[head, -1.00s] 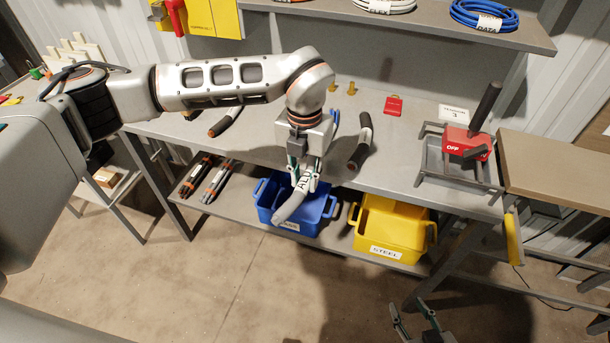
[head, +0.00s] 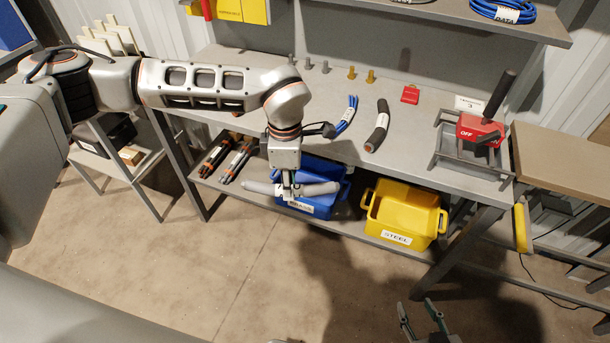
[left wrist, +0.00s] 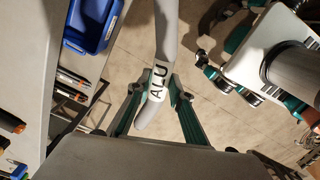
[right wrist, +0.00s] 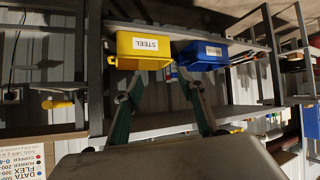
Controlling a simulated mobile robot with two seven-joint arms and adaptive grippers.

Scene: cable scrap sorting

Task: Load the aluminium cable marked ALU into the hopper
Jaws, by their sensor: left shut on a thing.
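The grey aluminium cable (head: 320,188) is in my left gripper (head: 287,190), held roughly level in front of the bench's lower shelf, close to the blue bin. In the left wrist view, its white ALU label (left wrist: 158,81) sits between the fingers of my left gripper (left wrist: 156,88). The cable bends slightly and sticks out on both sides. My right gripper (head: 421,318) is open and empty low at the bottom of the head view; its spread fingers (right wrist: 160,84) also show in the right wrist view. I cannot identify a labelled hopper.
A blue bin (head: 318,211) and a yellow STEEL bin (head: 399,238) stand on the lower shelf. Dark cables (head: 239,160) lie left of them. A black cable piece (head: 378,126) and blue wires (head: 347,114) lie on the bench. A red OFF switch block (head: 478,130) with a lever is at right.

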